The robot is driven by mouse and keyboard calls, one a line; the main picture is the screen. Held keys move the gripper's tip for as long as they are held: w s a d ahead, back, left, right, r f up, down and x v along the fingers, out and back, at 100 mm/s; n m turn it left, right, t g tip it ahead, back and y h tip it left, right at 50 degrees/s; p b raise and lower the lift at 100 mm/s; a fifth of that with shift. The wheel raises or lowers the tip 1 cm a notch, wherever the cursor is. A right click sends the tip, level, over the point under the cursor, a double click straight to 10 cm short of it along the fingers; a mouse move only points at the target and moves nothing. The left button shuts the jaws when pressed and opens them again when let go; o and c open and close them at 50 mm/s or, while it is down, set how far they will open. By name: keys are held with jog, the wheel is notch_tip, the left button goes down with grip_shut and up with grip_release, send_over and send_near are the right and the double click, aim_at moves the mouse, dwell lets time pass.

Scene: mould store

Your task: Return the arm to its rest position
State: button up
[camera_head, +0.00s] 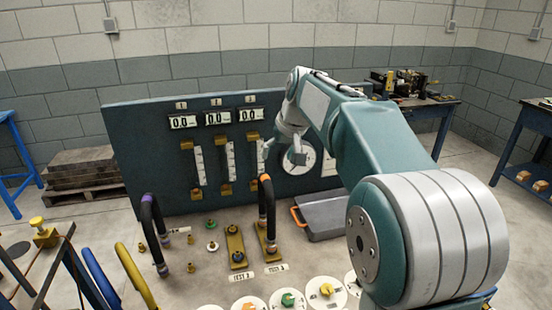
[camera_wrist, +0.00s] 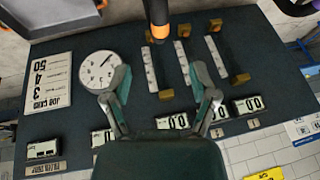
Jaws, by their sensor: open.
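My arm reaches from the lower right of the head view toward the upright blue test panel (camera_head: 140,125). My gripper (camera_head: 284,152) is in front of the panel, near the round dial gauge. In the wrist view my gripper (camera_wrist: 160,70) has its two fingers spread wide, with nothing held between them. The panel (camera_wrist: 65,110) appears upside down there, with the dial gauge (camera_wrist: 98,68) beyond the left finger. The gap between the fingertips and the panel cannot be judged exactly.
A black hose with an orange band (camera_head: 266,212) arches up below my gripper; another with a purple band (camera_head: 152,230) stands left. A grey tray (camera_head: 325,218) lies near my arm. A blue workbench (camera_head: 536,118) is at right. Brass fittings and round discs lie in front.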

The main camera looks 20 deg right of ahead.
jog(key=s+a+h, duration=0.1)
jog(key=s+a, duration=0.1)
jog(key=s, duration=1.6)
jog(key=s+f+t+h, duration=0.1)
jog(key=s+f, duration=0.7)
jog(key=s, duration=0.5)
jog(key=shift+s+a+f, duration=0.15)
jog(key=shift+s+f, duration=0.15)
jog(key=shift+s, duration=0.1)
jog(key=shift+s, duration=0.1)
